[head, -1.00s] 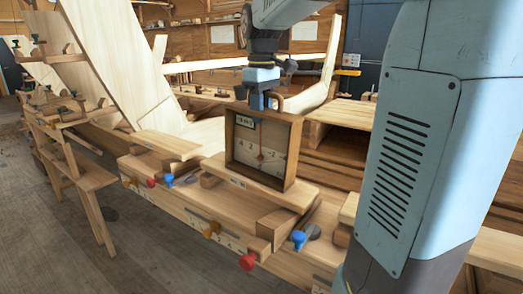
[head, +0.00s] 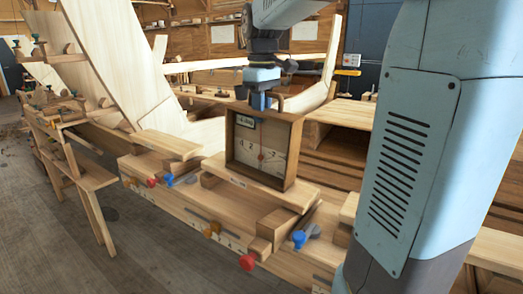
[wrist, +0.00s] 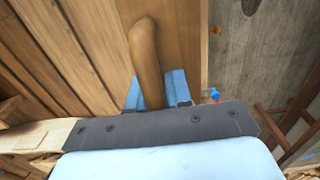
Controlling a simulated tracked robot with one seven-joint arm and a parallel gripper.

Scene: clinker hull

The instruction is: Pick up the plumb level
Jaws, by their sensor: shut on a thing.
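The plumb level (head: 262,148) is a square wooden frame with a pale dial face and a red pointer. In the head view it stands upright on a wooden board (head: 262,185) at the middle of the bench. My gripper (head: 260,101) is directly above it, at its top edge. In the wrist view the blue fingers (wrist: 158,90) are shut on a rounded brown wooden handle (wrist: 146,50). Whether the level's base is clear of the board cannot be told.
Red, blue and orange clamp knobs, one red (head: 247,262) and one blue (head: 299,238), stick out along the bench front. Pale hull planks (head: 110,60) rise at the left. A wooden stand (head: 72,165) is at far left, with open floor in front.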

